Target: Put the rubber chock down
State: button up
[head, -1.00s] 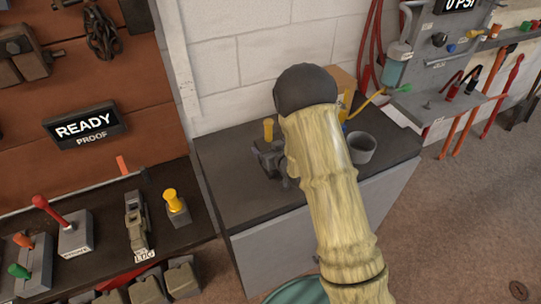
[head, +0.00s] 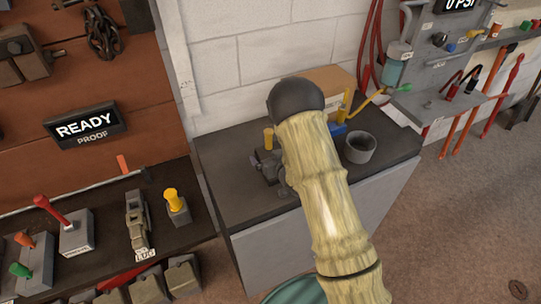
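My arm rises across the middle of the head view in a pale yellow sleeve and ends in a dark rounded joint. What looks like my gripper (head: 268,168) is a dark grey shape low to the left of the sleeve, over the dark top of a grey cabinet (head: 238,206). The sleeve partly hides it, and its fingers are not clear. A yellow piece stands up just above it. I cannot make out a rubber chock in or under it, nor whether it touches the cabinet top.
On the cabinet stand a grey cup (head: 360,147), a cardboard box (head: 322,78) and a blue item (head: 337,130). A shelf with levers (head: 75,232) and a yellow-knobbed block (head: 176,206) lies left. The cabinet's front left top looks clear.

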jog(key=b+v, duration=0.2)
jog(key=v, duration=1)
jog(key=shift+r, duration=0.1)
dwell(0.4)
jog(key=s+d+r+m+g+h, duration=0.3)
jog(key=s+d+r+g+h, duration=0.15)
jog(key=d, duration=0.25)
jog(key=s+r+g, duration=0.1)
jog(key=s+g, duration=0.1)
jog(key=s, duration=0.4)
jog(key=s+d+r+m+g, duration=0.1)
jog(key=s+r+g, duration=0.1)
jog(key=s, duration=0.4)
jog(key=shift+s+d+r+m+g+h, duration=0.25)
jog(key=shift+s+r+m+g+h, duration=0.1)
jog(key=shift+g, duration=0.3)
